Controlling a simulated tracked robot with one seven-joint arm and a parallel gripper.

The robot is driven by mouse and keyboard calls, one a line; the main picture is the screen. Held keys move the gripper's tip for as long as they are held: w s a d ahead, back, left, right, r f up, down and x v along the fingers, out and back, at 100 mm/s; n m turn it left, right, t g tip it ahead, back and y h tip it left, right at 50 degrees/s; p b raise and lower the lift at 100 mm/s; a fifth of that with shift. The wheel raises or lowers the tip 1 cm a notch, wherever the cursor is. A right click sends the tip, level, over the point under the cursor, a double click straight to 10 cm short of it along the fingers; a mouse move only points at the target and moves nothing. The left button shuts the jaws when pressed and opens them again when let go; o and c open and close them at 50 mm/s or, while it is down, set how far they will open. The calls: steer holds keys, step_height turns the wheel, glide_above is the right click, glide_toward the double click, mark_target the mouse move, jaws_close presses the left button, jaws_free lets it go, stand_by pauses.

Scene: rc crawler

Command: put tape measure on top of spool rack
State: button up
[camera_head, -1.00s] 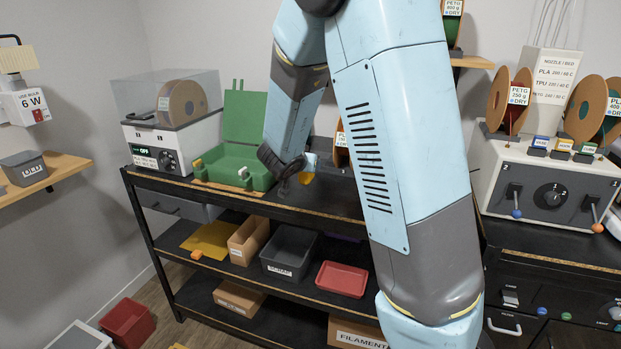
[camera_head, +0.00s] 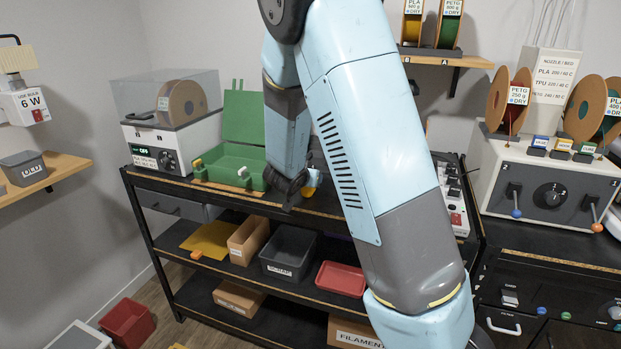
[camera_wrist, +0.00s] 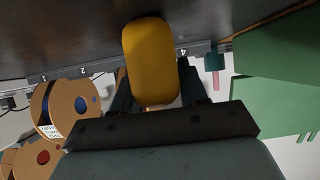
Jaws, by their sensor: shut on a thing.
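My gripper (camera_head: 297,190) is at the bench top, just right of the green open box, and partly behind my arm. It is shut on the tape measure (camera_head: 312,182), a rounded yellow body. In the wrist view the tape measure (camera_wrist: 150,55) sits between the two dark fingers of my gripper (camera_wrist: 156,88). The wrist view also shows a grey numbered rail (camera_wrist: 66,75) with brown spools (camera_wrist: 60,107) at left, apart from the tape measure. I cannot tell whether this is the spool rack. My arm hides part of the bench in the head view.
The green open box (camera_head: 228,165) and the clear-lidded dryer (camera_head: 172,120) stand left on the bench (camera_head: 325,208). A wall shelf (camera_head: 450,60) with spools is upper right. A white control box (camera_head: 545,180) with spools stands at right. Bins fill the lower shelves.

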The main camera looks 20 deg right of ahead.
steer(key=o, duration=1.2)
steer(key=shift+c, duration=0.2)
steer(key=shift+r, duration=0.15)
steer(key=s+a+r+n+t+y, duration=0.1)
steer(key=s+a+r+n+y, duration=0.1)
steer(key=s+a+r+y, duration=0.5)
steer(key=s+a+r+n+y, duration=0.2)
steer(key=s+r+n+y, duration=0.1)
steer(key=s+r, duration=0.65)
steer(key=s+d+r+n+g+h, duration=0.1)
steer(key=s+d, duration=0.3)
steer(key=s, duration=0.6)
steer(key=s+d+r+n+g+h, duration=0.1)
steer(key=s+d+g, duration=0.3)
steer(key=s, duration=0.7)
steer(key=shift+d+r+h, duration=0.2)
steer(key=shift+r+h, duration=0.1)
steer(key=shift+h, duration=0.1)
